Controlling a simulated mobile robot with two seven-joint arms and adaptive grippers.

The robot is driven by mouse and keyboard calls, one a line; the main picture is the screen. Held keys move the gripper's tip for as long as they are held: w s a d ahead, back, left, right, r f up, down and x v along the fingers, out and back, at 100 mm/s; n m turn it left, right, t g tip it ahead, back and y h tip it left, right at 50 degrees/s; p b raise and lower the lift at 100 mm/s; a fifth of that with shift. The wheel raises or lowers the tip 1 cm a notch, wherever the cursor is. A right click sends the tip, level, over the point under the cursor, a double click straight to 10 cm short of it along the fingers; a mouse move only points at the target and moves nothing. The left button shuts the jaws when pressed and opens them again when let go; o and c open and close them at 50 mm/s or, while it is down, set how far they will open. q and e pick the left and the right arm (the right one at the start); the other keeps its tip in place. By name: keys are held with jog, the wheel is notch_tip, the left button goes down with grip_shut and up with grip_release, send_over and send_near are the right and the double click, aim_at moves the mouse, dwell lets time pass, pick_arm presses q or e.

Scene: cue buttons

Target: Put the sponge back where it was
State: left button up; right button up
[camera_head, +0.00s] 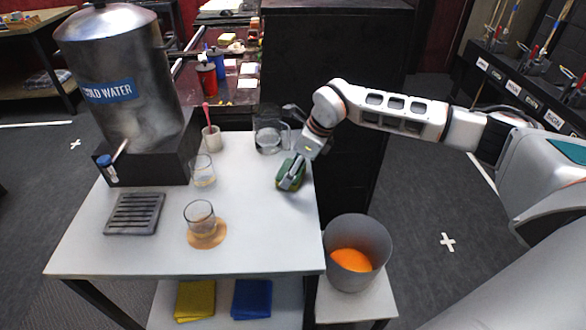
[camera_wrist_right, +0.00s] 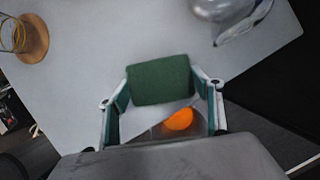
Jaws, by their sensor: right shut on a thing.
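A green sponge (camera_head: 286,180) is held in my right gripper (camera_head: 293,175) at the right side of the white table (camera_head: 262,240). In the right wrist view the sponge (camera_wrist_right: 160,80) sits between the two fingers of the right gripper (camera_wrist_right: 164,92), which are shut on it. The sponge appears over the tabletop near its right edge; I cannot tell whether it touches the surface. My left gripper is in neither view.
A glass pitcher (camera_head: 270,137) stands behind the sponge. A glass (camera_head: 202,171) and another (camera_head: 199,214) on a cork coaster (camera_head: 209,240) stand left. A grey bucket (camera_head: 357,234) with something orange is lower right. The table's front right is clear.

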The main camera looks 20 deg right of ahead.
jog(key=shift+f, duration=0.15)
jog(key=o, duration=1)
jog(key=shift+o, duration=0.2)
jog(key=shift+r, duration=0.35)
jog(key=v, duration=1.1)
jog(key=shift+r, duration=0.4)
jog(key=shift+s+f, duration=0.1)
jog(key=shift+s, duration=0.05)
